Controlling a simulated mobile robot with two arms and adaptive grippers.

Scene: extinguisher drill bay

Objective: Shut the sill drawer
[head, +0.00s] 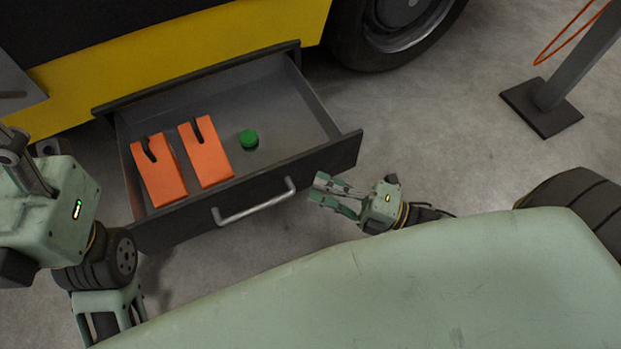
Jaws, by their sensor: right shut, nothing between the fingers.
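The sill drawer (330,157) is pulled out from under the yellow vehicle body (190,55). Its dark front carries a pale bar handle (255,204). My right gripper (325,190) is just right of the handle, in front of the drawer's right part. Its fingers point left, shut and empty. It appears apart from the handle, though contact with the drawer front is hard to judge. My left arm (50,210) is at the left edge; its fingertips cannot be made out clearly.
The left orange block (158,172) and right orange block (205,153) stay below the drawer rim. A black wheel (395,30) stands behind on the right. A grey post on a dark base plate (541,107) stands at upper right. Grey floor between is clear.

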